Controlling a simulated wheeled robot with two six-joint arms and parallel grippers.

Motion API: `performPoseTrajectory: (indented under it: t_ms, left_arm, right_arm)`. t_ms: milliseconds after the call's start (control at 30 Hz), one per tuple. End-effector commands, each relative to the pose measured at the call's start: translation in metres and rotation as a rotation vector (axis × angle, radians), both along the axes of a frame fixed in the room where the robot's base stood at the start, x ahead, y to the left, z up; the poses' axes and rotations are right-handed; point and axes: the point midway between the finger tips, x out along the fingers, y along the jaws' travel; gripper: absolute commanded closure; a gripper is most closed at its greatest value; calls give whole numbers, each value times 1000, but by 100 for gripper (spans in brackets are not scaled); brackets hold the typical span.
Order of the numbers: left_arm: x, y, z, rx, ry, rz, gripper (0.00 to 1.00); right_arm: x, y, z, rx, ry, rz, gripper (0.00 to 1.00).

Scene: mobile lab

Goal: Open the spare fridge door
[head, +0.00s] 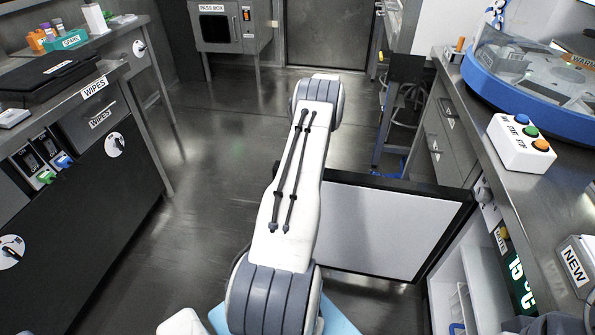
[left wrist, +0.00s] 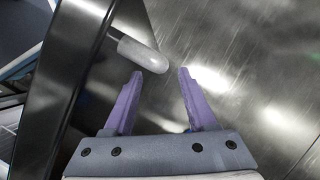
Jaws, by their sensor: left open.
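The spare fridge (head: 452,285) is under the right-hand counter, its white interior and a wire rack partly showing. Its door (head: 385,228), a white panel with a dark frame, stands swung wide open into the aisle. My arm crosses in front of the door's left part. In the left wrist view, my left gripper (left wrist: 160,72) is open, with nothing between its purple fingers. A pale rounded bar end (left wrist: 143,54), probably the door handle, lies just beyond the fingertips beside a dark panel (left wrist: 62,80). In the head view this gripper is hidden. My right gripper is out of view.
The right counter (head: 478,130) carries a blue-rimmed machine (head: 510,85) and a button box (head: 522,143). A dark cabinet (head: 75,205) lines the left. A pass box (head: 222,28) stands at the back. The floor (head: 215,130) between is clear.

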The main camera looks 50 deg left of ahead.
Motion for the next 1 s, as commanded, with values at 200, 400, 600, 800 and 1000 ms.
performPoseTrajectory:
  t_ms: [200,400,600,800,1000]
  left_arm:
    - [14,-5,33,0,-2,-1,43]
    - [17,-7,41,-2,0,-1,43]
    - [17,-6,41,-2,0,-1,43]
    - [17,-6,41,-1,-1,-2,43]
    - [24,-10,45,-1,-14,-15,43]
  right_arm:
    - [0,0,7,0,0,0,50]
    - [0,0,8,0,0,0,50]
    - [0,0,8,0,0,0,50]
    - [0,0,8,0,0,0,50]
    - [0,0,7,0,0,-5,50]
